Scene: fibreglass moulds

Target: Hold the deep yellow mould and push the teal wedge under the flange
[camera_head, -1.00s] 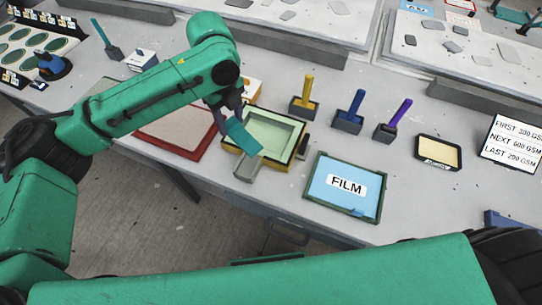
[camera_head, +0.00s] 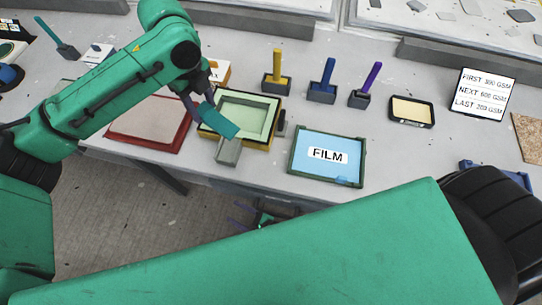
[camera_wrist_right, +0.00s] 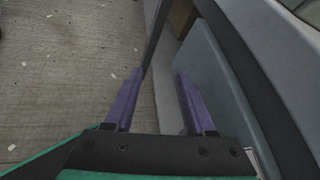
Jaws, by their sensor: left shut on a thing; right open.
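The deep yellow mould (camera_head: 262,143) has a yellow outer frame and a pale green hollow. It sits on the table near the front edge. My left gripper (camera_head: 203,106) is shut on the teal wedge (camera_head: 219,122) and holds it tilted over the mould's left front part. Whether the wedge touches the mould is unclear. My right gripper (camera_head: 239,214) is open and empty, low in front of the table edge. Its purple fingers also show apart in the right wrist view (camera_wrist_right: 160,80). The mould's left rear corner is partly hidden by the left gripper.
A red-framed mould (camera_head: 178,146) lies left, a green-framed FILM tray (camera_head: 291,166) right. Yellow, blue and purple-handled tools (camera_head: 277,68) stand behind. The right wrist view shows floor and a grey panel (camera_wrist_right: 215,75) beside the fingers.

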